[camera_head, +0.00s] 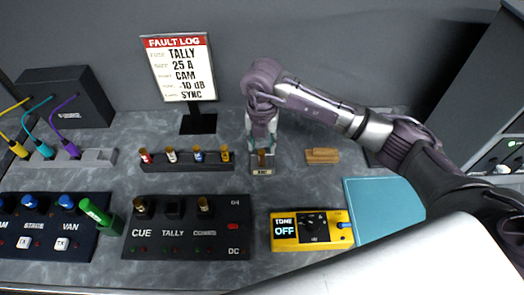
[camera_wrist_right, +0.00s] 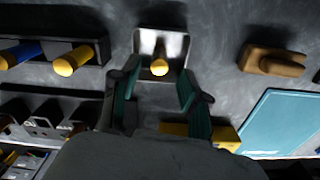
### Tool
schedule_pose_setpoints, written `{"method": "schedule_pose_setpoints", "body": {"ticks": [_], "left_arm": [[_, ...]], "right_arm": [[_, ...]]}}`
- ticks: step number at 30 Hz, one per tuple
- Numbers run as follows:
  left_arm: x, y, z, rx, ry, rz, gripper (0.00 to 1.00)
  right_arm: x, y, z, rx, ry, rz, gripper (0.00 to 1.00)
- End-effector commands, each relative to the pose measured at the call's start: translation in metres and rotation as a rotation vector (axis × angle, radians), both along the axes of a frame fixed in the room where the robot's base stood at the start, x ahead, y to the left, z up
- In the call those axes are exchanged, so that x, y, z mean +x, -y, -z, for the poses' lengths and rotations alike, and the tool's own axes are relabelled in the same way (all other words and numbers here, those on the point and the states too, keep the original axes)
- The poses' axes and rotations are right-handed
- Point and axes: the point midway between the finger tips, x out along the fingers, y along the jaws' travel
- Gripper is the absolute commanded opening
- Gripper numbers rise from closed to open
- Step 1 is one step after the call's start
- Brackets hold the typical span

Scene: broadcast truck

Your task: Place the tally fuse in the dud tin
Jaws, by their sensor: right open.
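The dud tin (camera_head: 262,172) is a small pale metal tin with a dark label, right of the fuse rack. A fuse with a brass-coloured cap (camera_head: 261,156) is in it, and the cap (camera_wrist_right: 159,67) also shows in the right wrist view inside the tin (camera_wrist_right: 147,42). My right gripper (camera_head: 261,142) is just above the tin, pointing down. Its green fingers (camera_wrist_right: 158,85) are spread apart and hold nothing. On the black panel (camera_head: 184,236), the TALLY socket (camera_head: 174,209) looks empty, while CUE and COMMS carry fuses. My left gripper is out of view.
The fuse rack (camera_head: 187,167) holds several coloured fuses close left of the tin. A wooden block (camera_head: 322,155) lies right of it. A yellow tone box (camera_head: 284,233) and teal mat (camera_head: 378,207) are nearer. The fault log sign (camera_head: 182,72) stands behind.

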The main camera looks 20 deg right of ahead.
Motion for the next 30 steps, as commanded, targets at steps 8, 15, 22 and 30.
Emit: {"method": "schedule_pose_setpoints", "body": {"ticks": [8,15,22,30], "left_arm": [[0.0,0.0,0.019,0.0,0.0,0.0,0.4],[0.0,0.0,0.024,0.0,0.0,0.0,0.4],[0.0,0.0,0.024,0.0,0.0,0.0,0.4],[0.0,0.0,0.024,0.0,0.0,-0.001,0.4]], "right_arm": [[0.001,0.0,-0.058,0.001,0.007,-0.001,0.46],[0.0,0.0,-0.084,0.0,0.002,0.0,0.46],[0.0,0.0,-0.087,0.0,0.0,0.0,0.46],[0.0,0.0,-0.087,0.0,0.0,0.0,0.46]]}}
